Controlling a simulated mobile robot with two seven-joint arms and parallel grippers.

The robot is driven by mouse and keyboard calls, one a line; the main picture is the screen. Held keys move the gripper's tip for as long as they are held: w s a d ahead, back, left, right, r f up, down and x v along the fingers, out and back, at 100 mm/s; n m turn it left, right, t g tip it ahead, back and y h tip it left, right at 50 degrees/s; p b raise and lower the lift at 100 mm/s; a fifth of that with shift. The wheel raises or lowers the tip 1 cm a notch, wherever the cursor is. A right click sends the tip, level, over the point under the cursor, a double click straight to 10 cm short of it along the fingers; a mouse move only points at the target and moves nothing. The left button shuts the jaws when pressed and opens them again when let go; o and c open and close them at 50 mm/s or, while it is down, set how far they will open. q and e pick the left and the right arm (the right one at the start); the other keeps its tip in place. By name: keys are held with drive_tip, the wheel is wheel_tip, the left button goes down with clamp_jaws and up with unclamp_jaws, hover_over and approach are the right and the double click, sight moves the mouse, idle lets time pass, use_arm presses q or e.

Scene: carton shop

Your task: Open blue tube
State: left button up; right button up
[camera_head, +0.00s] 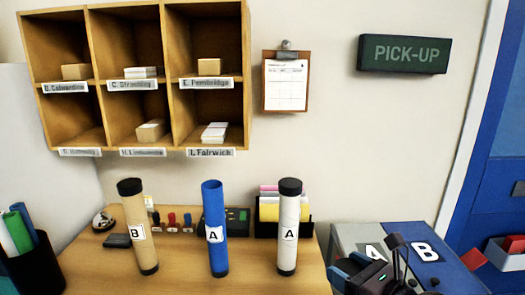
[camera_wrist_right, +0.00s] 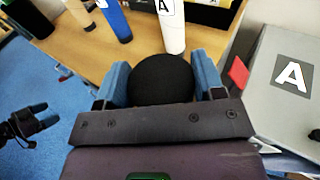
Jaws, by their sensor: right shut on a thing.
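The blue tube (camera_head: 213,230) stands upright on the table, between a tan tube and a white tube. It has a white A label and a black band at its foot. Its top end is blue, with no black cap on it. My right gripper (camera_head: 352,268) is at the lower right, away from the tubes. In the right wrist view its blue fingers are shut on a round black cap (camera_wrist_right: 162,80). My left gripper (camera_wrist_right: 43,115) shows at the left edge of the right wrist view, with fingers apart and nothing between them. It is not in the head view.
The tan tube (camera_head: 139,225), labelled B, and the white tube (camera_head: 289,228), labelled A, stand upright with black caps on. Stamps and a black box of papers (camera_head: 262,228) are behind. A grey box marked A (camera_head: 350,235) and a blue one marked B (camera_head: 443,267) are at right.

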use_arm(q)
drive_tip(key=shift+w+f+t, duration=0.15)
drive_tip(key=shift+f+t, duration=0.5)
drive_tip(key=shift+t, duration=0.05)
use_arm(e)
drive_tip(key=shift+m+t+h, duration=0.4)
drive_tip(key=shift+m+h, duration=0.2)
drive_tip(key=s+d+f, duration=0.2)
drive_tip(key=s+d, duration=0.1)
drive_tip(key=shift+s+d, duration=0.1)
drive_tip(key=shift+d, duration=0.2)
